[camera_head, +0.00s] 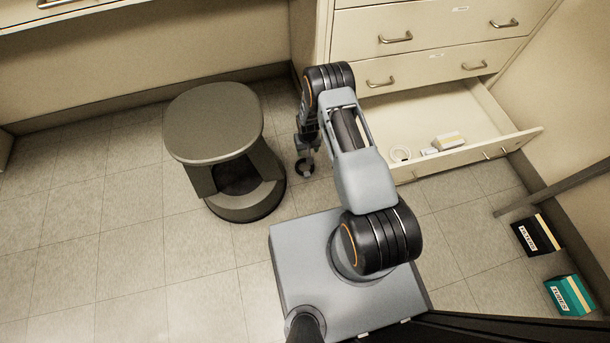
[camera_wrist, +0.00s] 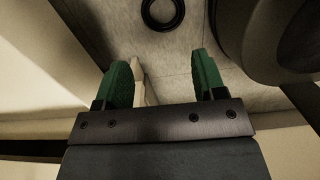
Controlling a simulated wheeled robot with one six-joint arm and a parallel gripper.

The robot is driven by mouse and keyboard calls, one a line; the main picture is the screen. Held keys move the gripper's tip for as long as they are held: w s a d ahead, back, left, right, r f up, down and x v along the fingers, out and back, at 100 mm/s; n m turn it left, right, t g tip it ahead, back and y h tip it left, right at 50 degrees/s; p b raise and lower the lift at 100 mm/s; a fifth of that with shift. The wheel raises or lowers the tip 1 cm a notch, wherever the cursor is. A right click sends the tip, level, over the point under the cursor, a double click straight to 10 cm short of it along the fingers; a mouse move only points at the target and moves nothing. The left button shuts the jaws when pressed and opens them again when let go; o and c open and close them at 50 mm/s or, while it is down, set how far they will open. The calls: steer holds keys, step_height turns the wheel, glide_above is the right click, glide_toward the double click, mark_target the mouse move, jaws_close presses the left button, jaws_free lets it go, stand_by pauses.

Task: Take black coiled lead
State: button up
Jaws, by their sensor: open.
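The black coiled lead (camera_head: 304,175) is a dark ring lying flat on the tiled floor, between the stool and the drawer unit. It also shows at the top edge of the wrist view (camera_wrist: 162,28), partly cut off. My gripper (camera_head: 307,142) points down just above and behind it in the head view. In the wrist view, my gripper's green-padded fingers (camera_wrist: 160,57) are apart with nothing between them. The lead lies beyond the fingertips, roughly centred between them.
A dark grey stool (camera_head: 214,120) stands close on the left; it fills the right of the wrist view. An open drawer (camera_head: 508,135) on the right holds a pale coil (camera_head: 400,155) and small boxes. A black box (camera_head: 536,236) and a teal box (camera_head: 570,296) lie far right.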

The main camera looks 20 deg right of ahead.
steer(key=b, duration=0.5)
glide_above(308, 176)
step_height(308, 176, down, 15)
steer(key=shift+f+b, duration=1.8)
steer(key=shift+f, duration=1.3)
steer(key=shift+c, duration=0.3)
steer(key=shift+r, duration=0.1)
steer(key=c, duration=1)
steer(key=shift+o, duration=0.2)
step_height(308, 176, up, 10)
steer(key=p, duration=0.5)
